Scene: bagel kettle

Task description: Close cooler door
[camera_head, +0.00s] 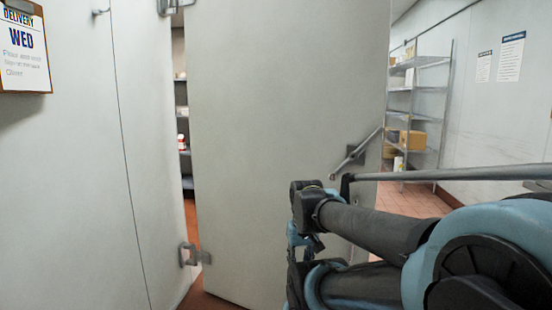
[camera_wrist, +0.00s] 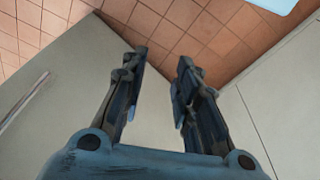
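The cooler door (camera_head: 270,130) is a tall pale panel in the middle of the head view. It stands open, with a hinge (camera_head: 190,255) low on its left edge and a gap on that side. A metal handle (camera_head: 355,155) sits near its right edge. My gripper (camera_wrist: 162,58) is open and empty in the wrist view, its two fingers apart over pale panels and tiled floor. In the head view my arm covers the door's lower right part, and the fingers are hard to make out there. I cannot tell whether my gripper touches the door.
A pale wall (camera_head: 65,180) with a delivery clipboard (camera_head: 25,50) stands at left. Shelves show through the gap. A metal rack (camera_head: 415,110) with boxes stands behind the door at right, beside open red tiled floor (camera_head: 415,200). A metal bar (camera_head: 450,174) crosses at right.

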